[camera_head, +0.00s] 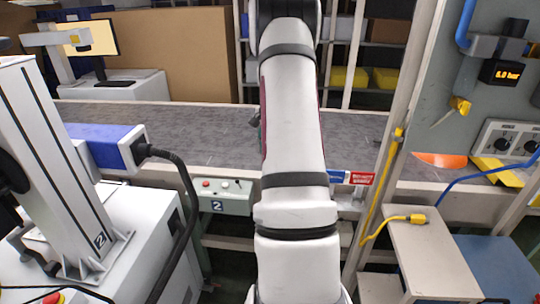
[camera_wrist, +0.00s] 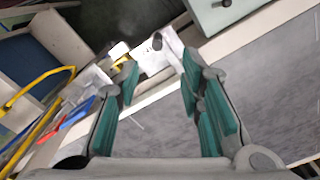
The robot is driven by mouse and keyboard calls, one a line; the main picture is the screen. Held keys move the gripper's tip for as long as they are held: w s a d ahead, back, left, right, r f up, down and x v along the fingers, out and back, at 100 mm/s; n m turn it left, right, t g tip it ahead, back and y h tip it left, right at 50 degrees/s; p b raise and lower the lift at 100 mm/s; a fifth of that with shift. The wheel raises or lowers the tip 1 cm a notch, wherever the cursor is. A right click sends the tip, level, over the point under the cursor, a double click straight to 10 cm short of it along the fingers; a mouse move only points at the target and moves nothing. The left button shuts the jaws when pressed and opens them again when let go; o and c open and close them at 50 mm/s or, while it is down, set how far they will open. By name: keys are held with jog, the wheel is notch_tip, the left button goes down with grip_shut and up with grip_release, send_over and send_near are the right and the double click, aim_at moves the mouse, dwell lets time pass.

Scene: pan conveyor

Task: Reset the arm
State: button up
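My arm rises through the middle of the head view in front of the grey conveyor belt (camera_head: 190,140), and it hides my gripper there. In the wrist view my gripper (camera_wrist: 160,80) is open. Its two teal-padded fingers stand wide apart with nothing held between them. The belt surface (camera_wrist: 265,95) shows beside and between the fingers in the wrist view.
A control box with buttons (camera_head: 222,197) sits on the conveyor's front. Left stands a white machine with a blue unit (camera_head: 100,143) and black cable. Right are a post with a yellow cable (camera_head: 395,160), a gauge panel (camera_head: 502,72) and a beige bench (camera_head: 420,250).

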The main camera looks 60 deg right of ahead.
dwell(0.6)
jog(key=w+a+r+n+t, duration=0.1)
jog(key=w+a+r+n, duration=0.15)
jog(key=a+r, duration=0.5)
jog(key=w+a+r+n+h, duration=0.1)
jog(key=a+r+n, duration=0.3)
jog(key=a, duration=0.7)
jog(key=w+a+r+n+t, duration=0.1)
jog(key=a+r+n, duration=0.2)
jog(key=a+r, duration=0.5)
jog(key=s+a+n+t, duration=0.1)
jog(key=s+a+n, duration=0.4)
jog(key=a, duration=0.6)
jog(key=s+a+f+n+t+y, duration=0.1)
jog(key=s+a+n, duration=0.5)
jog(key=s+a, duration=0.4)
jog(key=shift+s+a+t, duration=0.25)
jog(key=shift+a+t, duration=0.15)
jog(key=shift+a, duration=0.6)
